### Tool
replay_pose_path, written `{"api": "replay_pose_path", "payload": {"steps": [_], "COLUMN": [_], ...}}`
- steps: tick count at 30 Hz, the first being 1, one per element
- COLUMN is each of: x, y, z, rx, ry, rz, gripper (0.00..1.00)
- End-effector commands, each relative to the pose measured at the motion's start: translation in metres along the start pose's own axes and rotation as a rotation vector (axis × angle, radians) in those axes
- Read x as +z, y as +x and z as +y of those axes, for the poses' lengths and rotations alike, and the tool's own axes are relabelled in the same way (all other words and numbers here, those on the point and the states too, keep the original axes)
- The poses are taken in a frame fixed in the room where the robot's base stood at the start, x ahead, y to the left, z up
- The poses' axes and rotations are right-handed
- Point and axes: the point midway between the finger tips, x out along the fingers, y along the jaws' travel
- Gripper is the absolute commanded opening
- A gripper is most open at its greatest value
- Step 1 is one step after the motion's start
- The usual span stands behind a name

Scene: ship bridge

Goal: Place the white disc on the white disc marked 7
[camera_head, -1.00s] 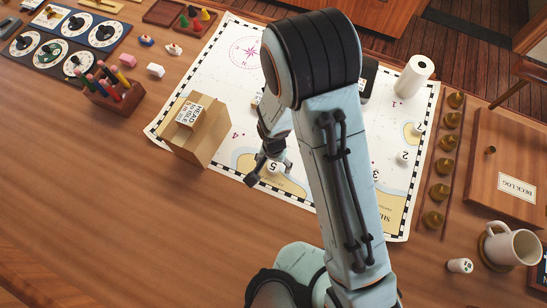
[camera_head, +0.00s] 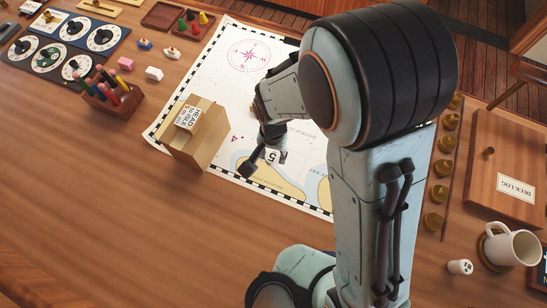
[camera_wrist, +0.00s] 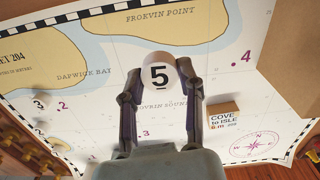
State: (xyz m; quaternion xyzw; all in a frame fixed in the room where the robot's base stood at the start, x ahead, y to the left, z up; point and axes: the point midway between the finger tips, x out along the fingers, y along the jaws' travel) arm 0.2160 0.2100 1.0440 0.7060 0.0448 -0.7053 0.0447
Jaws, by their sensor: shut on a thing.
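My gripper (camera_wrist: 160,90) is shut on a white disc marked 5 (camera_wrist: 160,75), with one finger on each side. The disc is over the chart (camera_wrist: 90,88); its clearance from the chart is hard to judge. In the head view, the held disc (camera_head: 272,156) shows beside my gripper (camera_head: 264,160), right of the wooden box. In the wrist view, a small white disc (camera_wrist: 41,101) with a dark mark, perhaps 3, lies at the left. Another pale disc (camera_wrist: 60,145) is below it, its mark unreadable. I cannot make out a disc marked 7; my arm hides the chart's right part in the head view.
A wooden box labelled HEAD to ISLE (camera_head: 200,138) stands close left of my gripper. A COVE to ISLE block (camera_wrist: 224,115) lies on the chart. Brass weights (camera_head: 440,193), a mug (camera_head: 512,246) and a white marked cylinder (camera_head: 460,266) are right. The front left table is clear.

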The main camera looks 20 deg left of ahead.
Motion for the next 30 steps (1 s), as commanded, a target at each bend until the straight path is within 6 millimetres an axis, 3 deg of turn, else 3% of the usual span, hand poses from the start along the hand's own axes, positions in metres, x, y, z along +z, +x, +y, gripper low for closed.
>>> {"api": "replay_pose_path", "payload": {"steps": [4, 11, 18, 26, 30], "x": [0.000, 0.002, -0.003, -0.050, -0.079], "y": [-0.018, -0.022, -0.030, -0.047, -0.057], "z": [0.000, 0.001, 0.003, 0.055, 0.109], "rx": [-0.001, 0.001, -0.001, 0.000, 0.000], "ry": [0.000, 0.036, 0.253, 0.661, 0.924], "rz": [0.001, -0.001, 0.002, 0.001, 0.001], "gripper": [0.07, 0.07, 0.07, 0.07, 0.07]}}
